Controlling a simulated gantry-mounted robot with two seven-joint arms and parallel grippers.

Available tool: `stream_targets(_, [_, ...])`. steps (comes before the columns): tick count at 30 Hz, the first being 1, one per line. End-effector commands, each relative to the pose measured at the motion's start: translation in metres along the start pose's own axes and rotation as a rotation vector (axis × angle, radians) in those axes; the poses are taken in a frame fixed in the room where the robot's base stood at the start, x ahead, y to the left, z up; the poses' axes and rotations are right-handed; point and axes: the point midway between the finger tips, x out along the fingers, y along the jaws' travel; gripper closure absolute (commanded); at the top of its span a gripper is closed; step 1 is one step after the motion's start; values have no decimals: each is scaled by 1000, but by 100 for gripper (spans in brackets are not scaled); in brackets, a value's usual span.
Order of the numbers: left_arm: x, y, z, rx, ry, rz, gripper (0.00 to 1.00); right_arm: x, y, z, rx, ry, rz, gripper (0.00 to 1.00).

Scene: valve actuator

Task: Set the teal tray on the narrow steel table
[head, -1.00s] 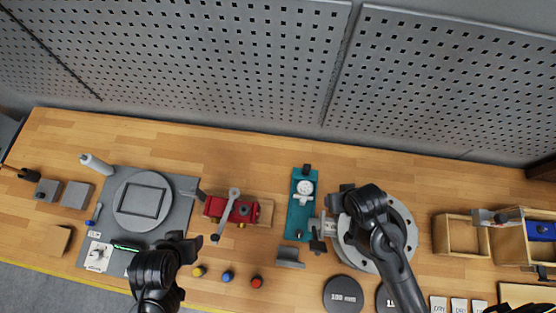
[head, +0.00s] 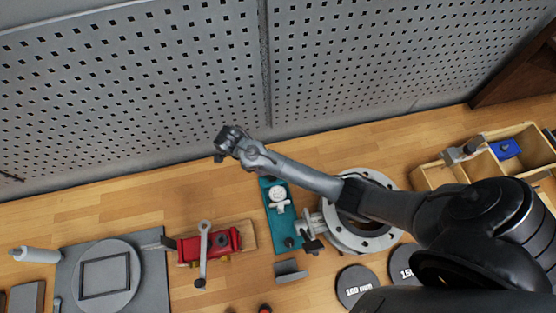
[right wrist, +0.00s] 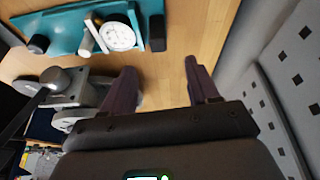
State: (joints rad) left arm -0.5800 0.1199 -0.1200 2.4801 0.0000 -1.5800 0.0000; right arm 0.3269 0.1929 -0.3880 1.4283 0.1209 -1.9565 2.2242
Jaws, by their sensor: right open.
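The teal tray (head: 286,225) lies on the wooden bench, carrying a round white dial gauge (head: 278,194) and small dark parts. It also shows at the upper left of the right wrist view (right wrist: 62,32). My right arm reaches across the bench from the right. Its gripper (head: 221,157) is beyond the tray's far end, near the pegboard. In the right wrist view my right gripper (right wrist: 160,78) is open and empty, its fingers apart from the tray. My left gripper is out of view. I cannot make out a narrow steel table.
A flanged valve body (head: 370,240) stands beside the tray on the right. A red vise (head: 215,244) is to the left, and a grey bracket (head: 290,272) lies nearer. A wooden bin (head: 432,176) is at the right. The pegboard (head: 150,80) closes the back.

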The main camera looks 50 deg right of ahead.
Motion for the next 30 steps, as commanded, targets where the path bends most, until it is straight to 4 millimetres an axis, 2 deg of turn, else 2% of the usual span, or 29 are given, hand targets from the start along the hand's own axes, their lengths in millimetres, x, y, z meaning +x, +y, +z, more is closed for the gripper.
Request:
stream_targets(4, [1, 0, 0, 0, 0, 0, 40, 10, -6, -1, 70, 21, 8, 40])
stream_targets(12, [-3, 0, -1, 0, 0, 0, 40, 45, -5, -2, 77, 21, 8, 40])
stream_targets(22, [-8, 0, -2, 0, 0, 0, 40, 65, -2, -2, 75, 20, 9, 40])
stream_targets(30, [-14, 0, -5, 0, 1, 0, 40, 99, 3, -2, 75, 20, 7, 40])
